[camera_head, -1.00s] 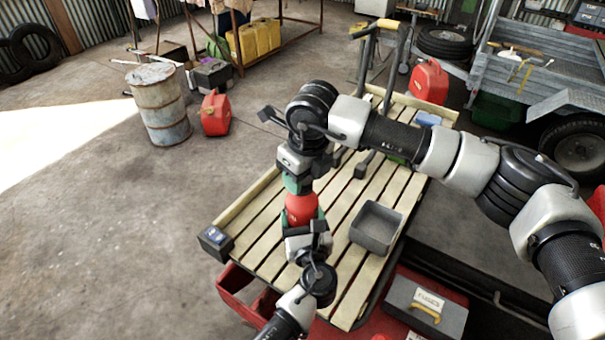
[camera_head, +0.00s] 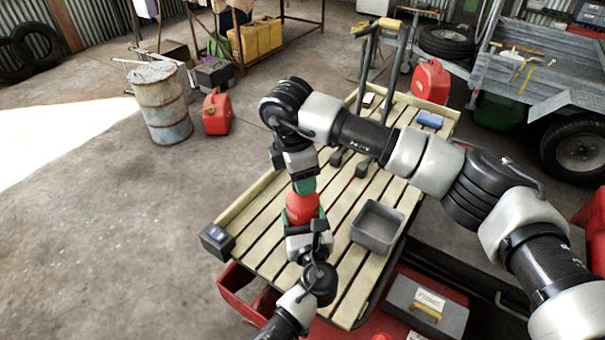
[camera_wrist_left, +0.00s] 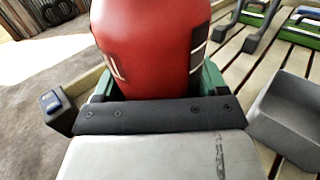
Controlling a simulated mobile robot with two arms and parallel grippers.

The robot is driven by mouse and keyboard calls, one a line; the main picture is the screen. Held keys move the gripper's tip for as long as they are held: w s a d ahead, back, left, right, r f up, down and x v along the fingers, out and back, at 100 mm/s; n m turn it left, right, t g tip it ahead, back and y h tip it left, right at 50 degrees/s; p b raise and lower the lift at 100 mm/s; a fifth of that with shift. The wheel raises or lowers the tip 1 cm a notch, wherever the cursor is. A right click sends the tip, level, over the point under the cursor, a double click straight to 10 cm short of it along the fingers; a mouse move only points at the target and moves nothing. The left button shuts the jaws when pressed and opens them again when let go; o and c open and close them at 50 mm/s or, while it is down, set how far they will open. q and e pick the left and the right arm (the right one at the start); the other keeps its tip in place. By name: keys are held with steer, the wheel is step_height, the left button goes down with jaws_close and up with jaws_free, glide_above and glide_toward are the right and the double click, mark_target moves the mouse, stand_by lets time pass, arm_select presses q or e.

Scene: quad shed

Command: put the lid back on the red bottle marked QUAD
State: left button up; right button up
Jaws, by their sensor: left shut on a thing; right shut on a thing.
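The red bottle (camera_head: 301,208) stands over the slatted bench, held by my left gripper (camera_head: 304,224). The bottle's red body (camera_wrist_left: 150,40) also fills the top middle of the left wrist view, between the green fingers of my left gripper (camera_wrist_left: 157,84). Its QUAD marking is not readable. My right gripper (camera_head: 304,185), with green fingers, comes down from above and is shut right at the bottle's top. The lid is hidden between its fingers, and I cannot tell whether it touches the bottle's neck.
A grey open bin (camera_head: 377,228) stands on the slatted bench (camera_head: 262,243) right of the bottle. A dark box with a blue top (camera_head: 216,240) is at the bench's left corner. A blue item (camera_head: 429,119) lies at the far end. A grey toolbox (camera_head: 425,305) stands at the front right.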

steer(key=m, duration=0.6)
steer(key=shift+a+g, duration=0.1)
steer(key=shift+g, duration=0.3)
steer(key=shift+w+m, duration=0.1)
steer(key=shift+m, duration=0.8)
steer(key=o, duration=0.9)
steer(key=shift+c, duration=0.5)
